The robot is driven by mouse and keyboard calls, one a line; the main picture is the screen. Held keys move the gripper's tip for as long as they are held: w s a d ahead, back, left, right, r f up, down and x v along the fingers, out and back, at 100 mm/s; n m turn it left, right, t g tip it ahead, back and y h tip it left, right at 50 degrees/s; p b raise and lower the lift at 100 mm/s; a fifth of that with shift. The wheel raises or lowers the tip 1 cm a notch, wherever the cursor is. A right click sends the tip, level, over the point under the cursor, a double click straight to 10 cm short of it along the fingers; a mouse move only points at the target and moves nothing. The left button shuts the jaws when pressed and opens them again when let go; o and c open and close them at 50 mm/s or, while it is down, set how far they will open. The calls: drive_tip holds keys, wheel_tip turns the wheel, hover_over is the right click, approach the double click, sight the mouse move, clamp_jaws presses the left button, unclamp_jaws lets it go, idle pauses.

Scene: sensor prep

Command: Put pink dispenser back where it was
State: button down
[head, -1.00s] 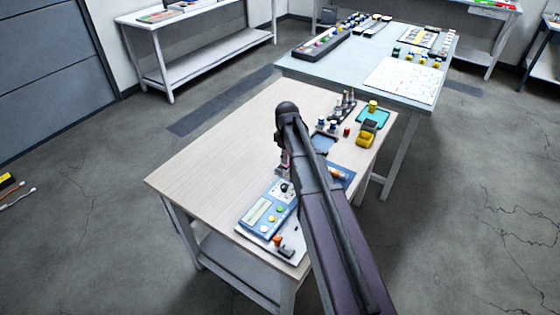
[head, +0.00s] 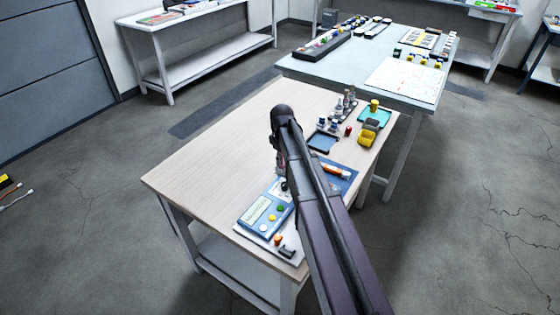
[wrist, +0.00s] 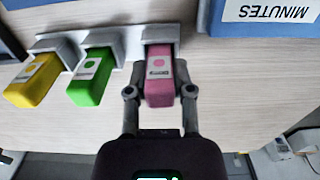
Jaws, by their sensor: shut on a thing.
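In the wrist view the pink dispenser (wrist: 160,82) sits between the two fingers of my gripper (wrist: 160,93), which are shut on its sides. Its far end meets a grey holder (wrist: 159,34) on a pale rack. A green dispenser (wrist: 92,84) and a yellow dispenser (wrist: 35,82) stand in similar holders to the left, apart from my gripper. I cannot tell how deeply the pink one sits in its holder. In the head view my arm hides the gripper and the dispensers.
A blue box labelled MINUTES (wrist: 268,14) is close on the right in the wrist view. In the head view a blue timer (head: 265,214), a blue tray (head: 322,141) and a yellow bin (head: 368,138) are on the wooden table (head: 215,165). Its left side is clear.

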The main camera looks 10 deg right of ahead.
drive_tip(key=shift+f, duration=0.2)
drive_tip(key=shift+c, duration=2.4)
unclamp_jaws()
drive_tip(key=shift+r, duration=0.1)
drive_tip(key=shift+r, duration=0.15)
wheel_tip(320, 180, up, 12)
drive_tip(key=p, duration=1.2)
drive_tip(key=s+m, duration=0.9)
drive_tip(key=s, duration=1.3)
drive_tip(key=shift+s+a, duration=0.15)
drive_tip(key=shift+s, duration=0.05)
